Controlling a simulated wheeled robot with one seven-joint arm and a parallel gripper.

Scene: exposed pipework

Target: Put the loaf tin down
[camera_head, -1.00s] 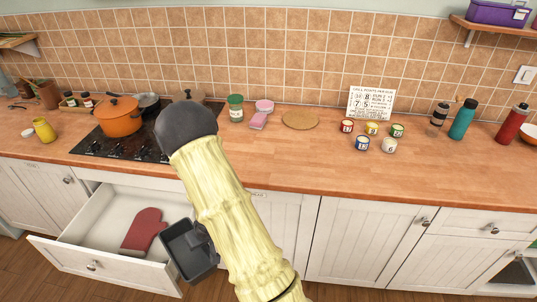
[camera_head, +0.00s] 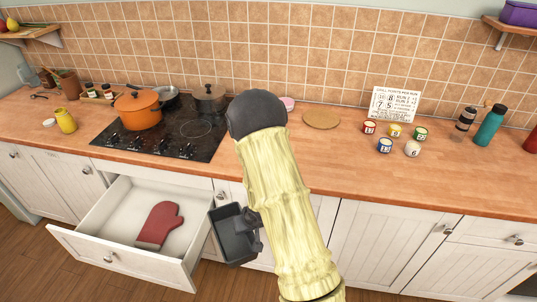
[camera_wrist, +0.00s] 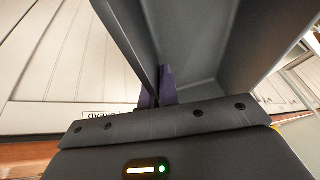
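The loaf tin (camera_head: 232,236) is a dark grey, open-topped box, seen beside my arm in the head view, in front of the cabinet fronts and right of the open drawer. In the wrist view the tin (camera_wrist: 205,45) fills the upper middle, close up. My gripper (camera_wrist: 156,88) is shut on one wall of the tin, with its dark purple fingers at the wall. In the head view my gripper (camera_head: 256,232) is partly hidden behind my arm. The tin hangs in the air below counter height.
The open drawer (camera_head: 98,260) holds a red oven mitt (camera_head: 158,225). The wooden counter (camera_head: 340,155) is clear along its front middle. The hob (camera_head: 180,138) carries an orange pot (camera_head: 138,110) and other pans. Several small tins (camera_head: 395,131) stand at the right near a teal bottle (camera_head: 489,126).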

